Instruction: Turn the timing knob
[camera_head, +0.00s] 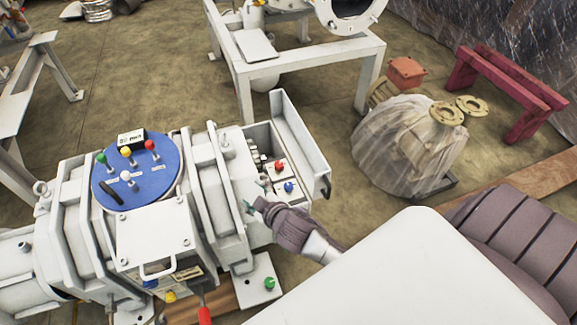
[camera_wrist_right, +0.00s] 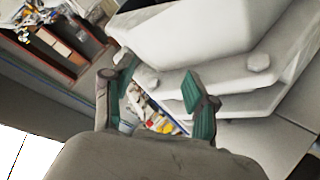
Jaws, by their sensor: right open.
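A white vacuum machine (camera_head: 205,190) fills the left middle of the head view. An open box (camera_head: 325,175) on its right side holds a red knob (camera_head: 279,165) and a blue knob (camera_head: 289,187). A round blue panel (camera_head: 165,180) on top carries green, yellow, red and white knobs and a black handle. I cannot tell which one is the timing knob. My right gripper (camera_head: 258,193) is at the near edge of the open box, left of the blue knob. In the right wrist view its green-tipped fingers (camera_wrist_right: 158,92) are spread with nothing gripped. My left gripper is out of view.
A green knob (camera_head: 269,283) sits on a low white plate below the box. A white metal frame (camera_head: 300,55) stands behind the machine. A wrapped object (camera_head: 410,150) and a red stand (camera_head: 495,85) are at the right.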

